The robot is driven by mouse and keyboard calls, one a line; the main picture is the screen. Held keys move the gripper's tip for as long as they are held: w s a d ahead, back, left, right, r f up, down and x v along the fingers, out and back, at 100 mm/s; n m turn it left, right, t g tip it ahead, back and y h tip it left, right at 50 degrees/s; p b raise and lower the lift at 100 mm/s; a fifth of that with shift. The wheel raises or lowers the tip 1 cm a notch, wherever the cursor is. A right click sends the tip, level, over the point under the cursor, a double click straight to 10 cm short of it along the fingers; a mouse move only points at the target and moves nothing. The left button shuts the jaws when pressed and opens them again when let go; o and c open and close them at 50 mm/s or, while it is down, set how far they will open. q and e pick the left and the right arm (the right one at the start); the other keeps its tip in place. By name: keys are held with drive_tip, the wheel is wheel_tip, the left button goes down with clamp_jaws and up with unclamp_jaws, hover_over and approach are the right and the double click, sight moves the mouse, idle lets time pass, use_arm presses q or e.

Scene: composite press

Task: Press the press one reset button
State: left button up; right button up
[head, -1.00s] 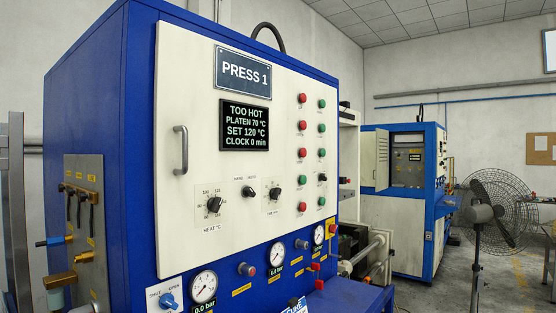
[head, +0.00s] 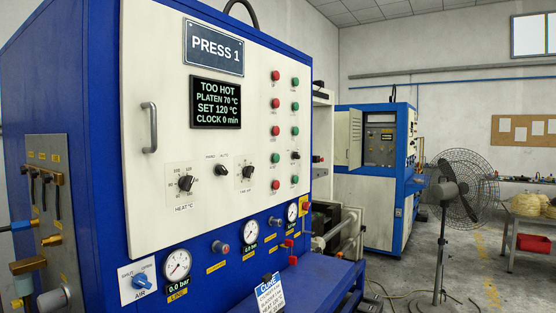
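The press one cabinet (head: 65,110) is blue with a white front panel (head: 215,130) and fills the left half of the head view. Its name plate (head: 214,48) reads PRESS 1. The display (head: 216,103) reads TOO HOT, PLATEN 70 °C, SET 120 °C, CLOCK 0 min. The small labels are unreadable, so I cannot tell which is reset. Neither gripper shows.
Gauges (head: 177,265), a blue air knob (head: 141,281) and a white cure card (head: 270,296) are along the press's lower front. A second press (head: 378,190) stands behind. A standing fan (head: 447,195) and a table with a red bin (head: 533,243) are right. Floor there is partly clear.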

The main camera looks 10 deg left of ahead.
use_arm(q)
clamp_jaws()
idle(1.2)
